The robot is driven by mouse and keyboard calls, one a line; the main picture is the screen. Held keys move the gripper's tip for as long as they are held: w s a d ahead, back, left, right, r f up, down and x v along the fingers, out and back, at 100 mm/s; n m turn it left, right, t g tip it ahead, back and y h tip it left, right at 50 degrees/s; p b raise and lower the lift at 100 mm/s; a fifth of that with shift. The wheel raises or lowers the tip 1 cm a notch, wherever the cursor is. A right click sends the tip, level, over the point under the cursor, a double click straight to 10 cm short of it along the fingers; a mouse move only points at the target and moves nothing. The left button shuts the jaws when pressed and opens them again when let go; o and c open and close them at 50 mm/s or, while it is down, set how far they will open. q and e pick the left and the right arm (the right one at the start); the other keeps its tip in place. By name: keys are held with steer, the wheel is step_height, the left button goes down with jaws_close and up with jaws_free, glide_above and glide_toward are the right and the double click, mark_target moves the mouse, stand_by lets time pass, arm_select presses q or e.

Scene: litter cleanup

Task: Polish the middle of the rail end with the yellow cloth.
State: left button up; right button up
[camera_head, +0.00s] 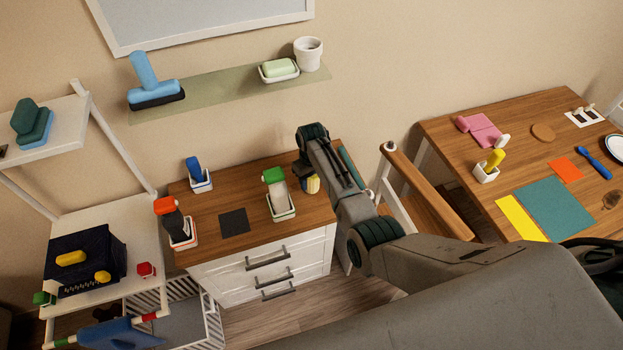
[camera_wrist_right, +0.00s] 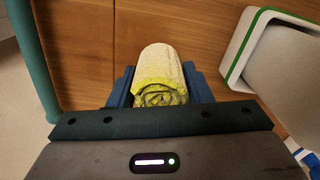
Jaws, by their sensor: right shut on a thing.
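The yellow cloth (camera_wrist_right: 160,68) is a rolled, pale yellow and cream bundle, held between the blue fingers of my right gripper (camera_wrist_right: 158,88). In the head view the cloth (camera_head: 312,186) shows as a small patch under the gripper (camera_head: 308,170), over the right end of the wooden cabinet top. A teal bar (camera_wrist_right: 37,62) runs along the cabinet's end, left of the cloth and apart from it in the wrist view; in the head view it (camera_head: 350,165) is partly behind my arm. I cannot tell whether this bar is the named rail end. My left gripper is not in view.
A green-rimmed white holder (camera_head: 281,206) stands close beside my right gripper. A black square (camera_head: 233,222) and an orange-topped bottle (camera_head: 168,212) are farther left on the cabinet. A chair with a wooden top rail (camera_head: 430,190) stands right of my arm, before a wooden table (camera_head: 460,125).

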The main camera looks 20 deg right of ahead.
steer(key=shift+f+b, duration=0.3)
steer(key=shift+f, duration=0.25)
stand_by(0.4)
steer(key=shift+w+a, duration=0.25)
steer(key=shift+w, duration=0.1)
steer(key=shift+s+r+p, duration=0.15)
steer(key=shift+s+p, duration=0.3)
steer(key=shift+p, duration=0.15)
steer(key=shift+s+p, duration=0.3)
steer(key=shift+w+a+b, duration=0.4)
steer(key=shift+a, duration=0.3)
